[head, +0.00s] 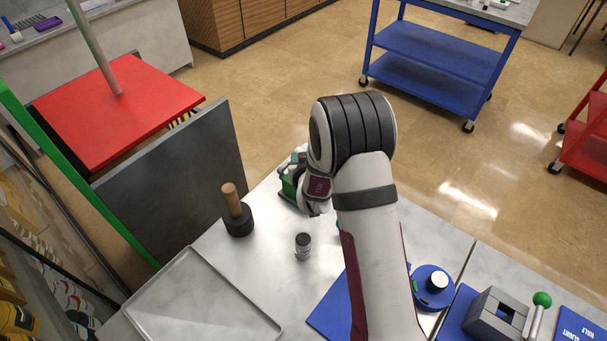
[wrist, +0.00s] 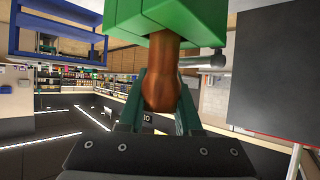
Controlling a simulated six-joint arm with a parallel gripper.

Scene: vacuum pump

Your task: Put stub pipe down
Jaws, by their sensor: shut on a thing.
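The stub pipe (wrist: 162,75) looks copper-brown in the wrist view, with a rounded lower end. My gripper (wrist: 158,92) is shut on it, with a dark green finger on each side. The pipe's upper end in the picture meets a green block (wrist: 168,18); I cannot tell whether it is inside the block or only against it. In the head view, my arm hides the pipe and most of the gripper. A green thing (head: 289,188) shows beside my wrist at the bench's far edge.
A wooden-handled black mallet (head: 238,222) and a small jar (head: 303,250) stand on the bench left of my arm. A shallow metal tray (head: 188,262) lies front left. A blue round fixture (head: 419,272) and a grey block (head: 484,312) with a green-knobbed lever (head: 542,299) are at right.

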